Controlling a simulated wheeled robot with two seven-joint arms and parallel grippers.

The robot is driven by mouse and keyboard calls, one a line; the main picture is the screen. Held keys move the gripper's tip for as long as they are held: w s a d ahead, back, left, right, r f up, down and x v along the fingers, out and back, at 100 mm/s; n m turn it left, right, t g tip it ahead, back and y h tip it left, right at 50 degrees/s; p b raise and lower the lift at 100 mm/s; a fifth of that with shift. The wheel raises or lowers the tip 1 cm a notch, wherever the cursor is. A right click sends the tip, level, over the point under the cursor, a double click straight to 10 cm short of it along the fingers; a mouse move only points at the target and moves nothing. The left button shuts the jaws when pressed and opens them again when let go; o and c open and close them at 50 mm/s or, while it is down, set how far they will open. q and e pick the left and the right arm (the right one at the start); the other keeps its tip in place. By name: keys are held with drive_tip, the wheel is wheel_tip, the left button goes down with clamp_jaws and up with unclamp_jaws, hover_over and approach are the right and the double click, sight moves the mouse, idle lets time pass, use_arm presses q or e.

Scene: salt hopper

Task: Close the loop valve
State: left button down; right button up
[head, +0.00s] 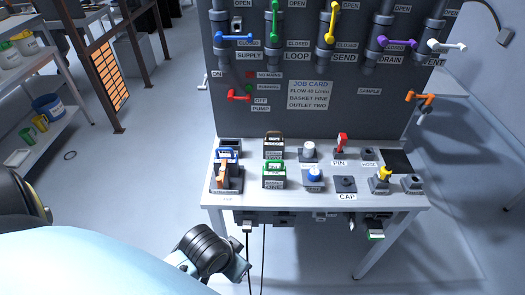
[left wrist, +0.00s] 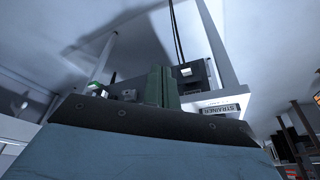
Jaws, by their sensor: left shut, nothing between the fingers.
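The loop valve has a green handle (head: 275,20) on the grey panel above the LOOP label (head: 297,57). The handle stands upright along its pipe, with its upper end near the OPEN label. My left gripper (head: 242,270) is low in the head view, in front of and below the table edge, far from the valve. It is partly cut off by my wrist. In the left wrist view its dark green fingers (left wrist: 162,87) look closed together and hold nothing. The valve does not show in that view. My right gripper is not in view.
Beside the green handle are a blue handle (head: 234,37) turned sideways and an upright yellow handle (head: 332,22). Purple and white handles are farther right. The table (head: 325,205) below holds baskets, caps and a red pin (head: 341,142). A shelf (head: 50,135) stands left.

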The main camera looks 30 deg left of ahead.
use_arm(q)
drive_tip(key=w+a+r+n+t, duration=0.4)
drive_tip(key=w+a+r+n, duration=0.1)
drive_tip(key=w+r, duration=0.5)
drive_tip(key=w+a+r+n+t, duration=0.4)
drive_tip(key=w+a+r+n, duration=0.1)
drive_tip(key=w+r, duration=0.55)
drive_tip(key=w+a+r+n+t+y, duration=0.1)
drive_tip(key=w+a+r+n+t, duration=0.2)
drive_tip(key=r, duration=0.7)
drive_tip(key=w+a+r+n+t+y, duration=0.1)
drive_tip(key=w+a+r+n+t, duration=0.2)
drive_tip(key=a+r+n, duration=0.4)
wheel_tip(320, 180, up, 4)
drive_tip(key=shift+w+r, duration=0.15)
drive_tip(key=shift+w, duration=0.65)
